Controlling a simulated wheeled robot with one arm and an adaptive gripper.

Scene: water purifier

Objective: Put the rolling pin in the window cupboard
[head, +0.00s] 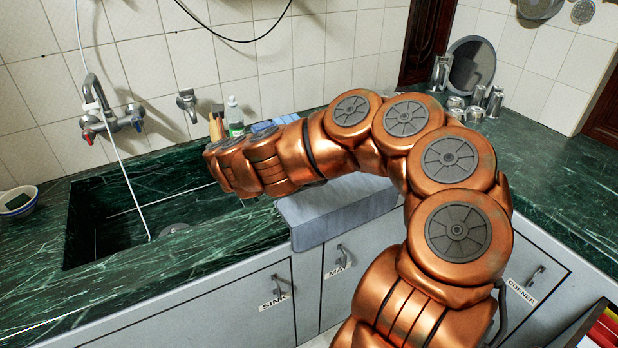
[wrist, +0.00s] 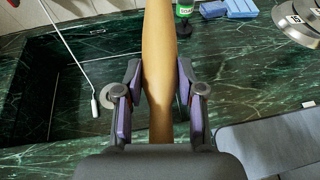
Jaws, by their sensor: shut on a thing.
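The rolling pin (wrist: 159,70) is a light brown wooden piece in the wrist view, running from the top edge down to my gripper. My gripper (wrist: 159,95) is shut on it, with a purple-padded finger on each side. The pin is above the green marble counter beside the sink. In the head view my copper arm hides the gripper and most or all of the pin. No cupboard labelled window is in view; the cupboard doors that show are labelled SINK (head: 273,300), MAT (head: 340,268) and CORNER (head: 521,290).
The sink (head: 110,215) with its tap (head: 105,105) is at the left. A green-labelled bottle (head: 235,115) and blue sponges (wrist: 228,9) stand at the back. A grey mat (head: 330,215) drapes over the counter edge. Metal cups (head: 494,100) stand at the back right. The right counter is clear.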

